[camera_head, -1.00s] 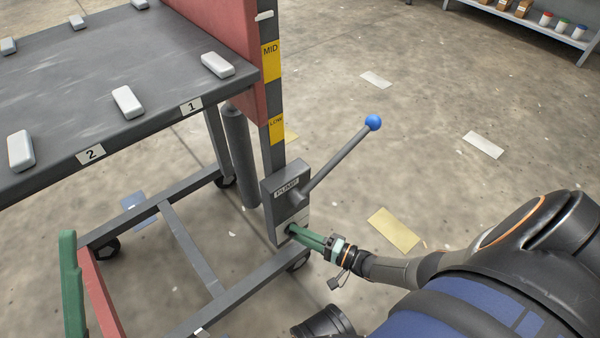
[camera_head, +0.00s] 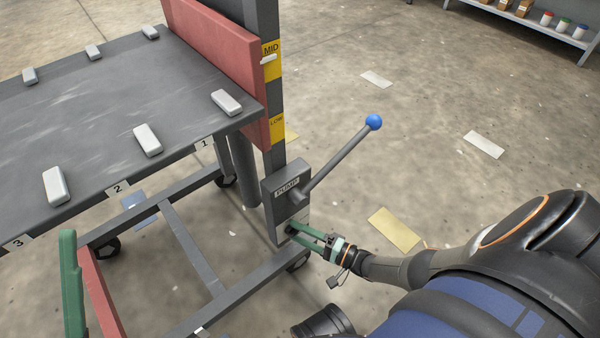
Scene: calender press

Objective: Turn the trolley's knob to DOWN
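The trolley has a dark grey table top (camera_head: 85,125) with a red back panel (camera_head: 215,65) on a grey mast. A grey box marked PUMP (camera_head: 284,184) sits low on the mast, with a lever ending in a blue ball. The small dark knob (camera_head: 290,230) is on the pale plate under the box, mostly hidden by my fingers; its DOWN mark is not readable. My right gripper (camera_head: 296,232) has its green fingers slightly apart at the knob; contact is unclear. The white pointer (camera_head: 268,58) stands at the yellow MID label (camera_head: 271,66). My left gripper is not in view.
The pump lever (camera_head: 340,158) slants up right above my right gripper. The trolley's lower frame (camera_head: 250,288) and wheels lie below. Green and red bars (camera_head: 72,280) stand at lower left.

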